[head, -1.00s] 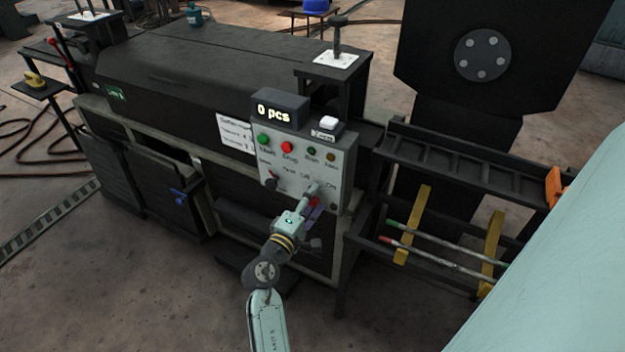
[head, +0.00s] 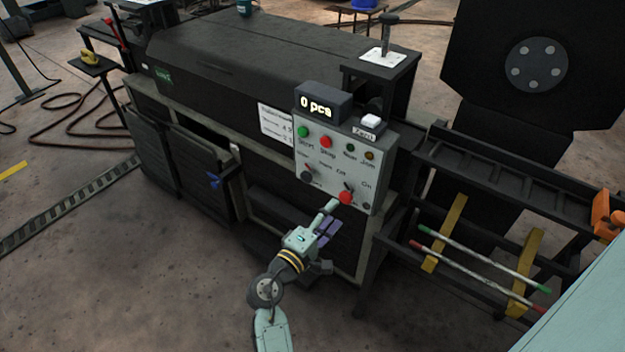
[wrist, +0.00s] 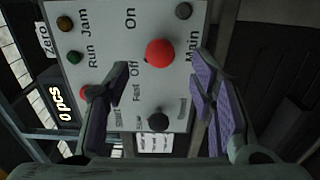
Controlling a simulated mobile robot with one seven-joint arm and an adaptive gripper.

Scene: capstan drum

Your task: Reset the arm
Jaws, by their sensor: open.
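My gripper (head: 327,222) is in front of the lower edge of the grey control panel (head: 325,160) in the head view. Its jaws are open and nothing is between them. In the wrist view my gripper (wrist: 157,88) has its purple-padded fingers spread wide, with the panel (wrist: 110,50) beyond them. A red knob (wrist: 160,52) near the "Main" label shows above the gap between the fingers. The display box (head: 322,103) reads "0 pcs".
The panel carries a green button (head: 303,132), a red button (head: 326,142) and a black knob (head: 307,175). A dark rack (head: 470,165) with two rods on yellow supports (head: 450,232) stands to the right. Open concrete floor (head: 130,270) lies to the left.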

